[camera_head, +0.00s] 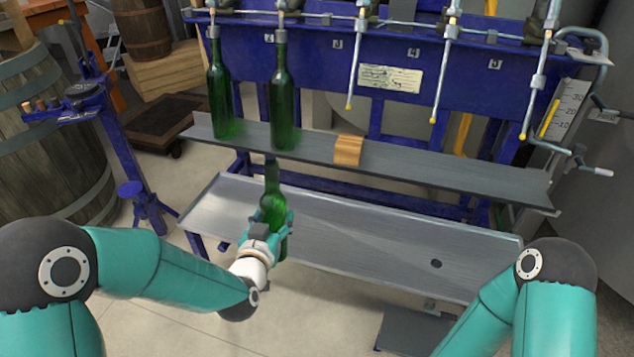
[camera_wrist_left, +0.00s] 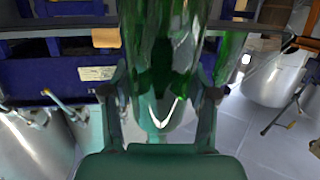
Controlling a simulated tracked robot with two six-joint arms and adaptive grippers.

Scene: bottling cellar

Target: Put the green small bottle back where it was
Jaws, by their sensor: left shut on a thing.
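A small green bottle (camera_head: 272,182) is upright in my left gripper (camera_head: 270,218), in front of the upper shelf and over the lower tray. In the left wrist view the green bottle (camera_wrist_left: 160,95) fills the space between the two fingers (camera_wrist_left: 160,105), which close on it from both sides. The gripper hides part of the bottle's body in the head view. My right arm (camera_head: 545,300) comes in at the lower right; its gripper is out of the picture.
Two taller green bottles (camera_head: 219,95) (camera_head: 283,100) stand on the upper shelf (camera_head: 440,172) under filler spouts. A wooden block (camera_head: 348,150) sits to their right. The lower tray (camera_head: 350,235) is bare apart from a dark hole. A barrel (camera_head: 45,130) stands at left.

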